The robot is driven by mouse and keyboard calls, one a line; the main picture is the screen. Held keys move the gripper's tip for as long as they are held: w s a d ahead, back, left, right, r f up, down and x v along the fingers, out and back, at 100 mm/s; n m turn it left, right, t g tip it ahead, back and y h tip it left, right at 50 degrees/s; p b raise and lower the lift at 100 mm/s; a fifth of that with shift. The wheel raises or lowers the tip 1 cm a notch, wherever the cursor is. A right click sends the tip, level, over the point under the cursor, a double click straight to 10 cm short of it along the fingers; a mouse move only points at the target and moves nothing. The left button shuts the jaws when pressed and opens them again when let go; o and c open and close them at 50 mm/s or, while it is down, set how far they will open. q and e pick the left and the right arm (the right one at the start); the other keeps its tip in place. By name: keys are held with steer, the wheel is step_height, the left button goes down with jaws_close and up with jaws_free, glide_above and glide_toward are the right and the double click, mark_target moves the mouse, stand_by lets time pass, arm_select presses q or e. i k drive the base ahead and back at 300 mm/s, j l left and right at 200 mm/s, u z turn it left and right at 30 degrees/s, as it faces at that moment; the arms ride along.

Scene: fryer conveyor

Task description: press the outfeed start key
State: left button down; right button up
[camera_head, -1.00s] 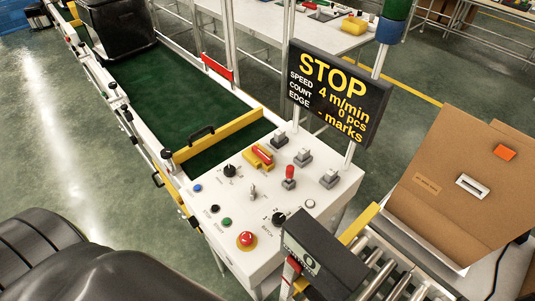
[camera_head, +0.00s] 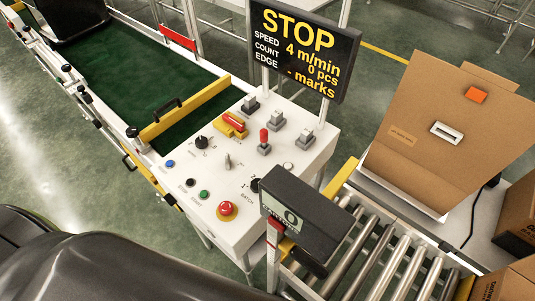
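The white control panel (camera_head: 231,216) stands in the middle of the head view. It carries a green button (camera_head: 204,195), a black button (camera_head: 191,183), a blue button (camera_head: 170,164) and a red mushroom button (camera_head: 227,209) on a yellow base. A pale round button (camera_head: 288,166) sits near its right edge. The small labels are mostly too small to read, so I cannot tell which one is the outfeed start key. The display (camera_head: 304,48) above the panel reads STOP, 4 m/min, 0 pcs. Neither of my grippers is in view.
A green conveyor belt (camera_head: 140,60) with a yellow bar (camera_head: 185,107) lies behind the panel. A dark box-shaped unit (camera_head: 310,222) overhangs the panel's right front. Metal rollers (camera_head: 385,268) and an open cardboard box (camera_head: 420,165) are at the right.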

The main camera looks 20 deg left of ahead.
mark_target(203, 194)
steer(key=k+j+u, duration=0.1)
steer(key=j+u, duration=0.5)
steer(key=u, duration=0.15)
steer(key=k, duration=0.05)
